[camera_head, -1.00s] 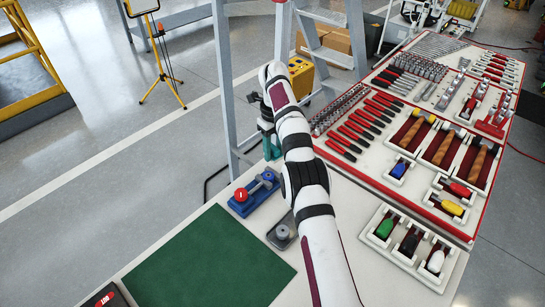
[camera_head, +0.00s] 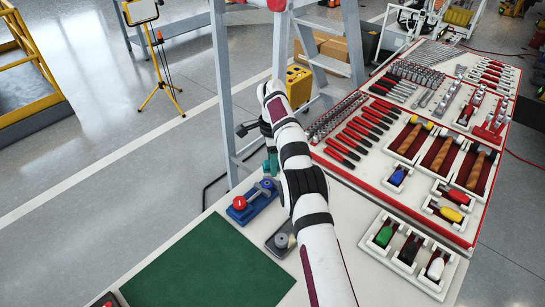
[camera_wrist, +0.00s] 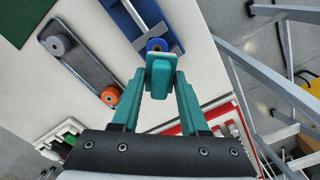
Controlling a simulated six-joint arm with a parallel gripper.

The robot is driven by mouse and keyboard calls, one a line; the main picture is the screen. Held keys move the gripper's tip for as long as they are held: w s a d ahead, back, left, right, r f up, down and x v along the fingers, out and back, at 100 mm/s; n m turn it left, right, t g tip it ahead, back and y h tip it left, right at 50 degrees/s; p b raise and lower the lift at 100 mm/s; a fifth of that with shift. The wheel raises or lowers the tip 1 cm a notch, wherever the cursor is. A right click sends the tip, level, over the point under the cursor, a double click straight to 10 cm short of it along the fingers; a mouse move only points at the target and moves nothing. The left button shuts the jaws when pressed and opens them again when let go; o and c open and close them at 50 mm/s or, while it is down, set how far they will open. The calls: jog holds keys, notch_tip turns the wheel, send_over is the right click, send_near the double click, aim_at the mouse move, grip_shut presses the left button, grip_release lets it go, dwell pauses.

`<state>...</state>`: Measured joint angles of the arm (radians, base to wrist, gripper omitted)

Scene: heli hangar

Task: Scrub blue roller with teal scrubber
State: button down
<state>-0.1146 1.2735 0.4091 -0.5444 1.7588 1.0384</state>
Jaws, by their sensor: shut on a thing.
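My gripper (camera_wrist: 160,92) has teal fingers, shut on the teal scrubber (camera_wrist: 161,76), a small block with a pale pad at its far end. The blue roller (camera_wrist: 157,45) sits on a blue base (camera_wrist: 137,15) just beyond the pad. The pad overlaps the roller's near edge in the wrist view; I cannot tell whether they touch. In the head view, my gripper (camera_head: 270,163) is just above and behind the far end of the blue base (camera_head: 256,207), and my arm hides the scrubber there. A red knob (camera_head: 239,203) stands at the base's near end.
A grey base (camera_wrist: 82,60) with a grey roller (camera_wrist: 57,45) and an orange roller (camera_wrist: 110,97) lies beside the blue base. A green mat (camera_head: 205,265) lies in front. A tool board (camera_head: 400,170) is to the right. A ladder (camera_head: 225,90) stands behind.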

aim_at(273, 181)
jog(key=shift+f, duration=1.6)
jog(key=shift+s+a+f, duration=0.1)
jog(key=shift+a+f, duration=0.1)
jog(key=shift+f, duration=0.2)
jog(key=shift+s+a+f, duration=0.1)
jog(key=shift+a+f, duration=0.05)
jog(key=shift+f, duration=0.25)
jog(key=shift+s+a, duration=0.45)
jog(key=shift+a, duration=0.2)
jog(key=shift+s+a, duration=0.45)
jog(key=shift+a, duration=0.15)
jog(key=shift+d, duration=0.15)
jog(key=shift+w+d+r, duration=0.1)
jog(key=shift+w+d, duration=0.5)
jog(key=shift+d, duration=0.15)
jog(key=shift+w+d, duration=0.55)
jog(key=shift+d, duration=0.2)
jog(key=shift+s+r, duration=0.1)
jog(key=shift+r, duration=3.95)
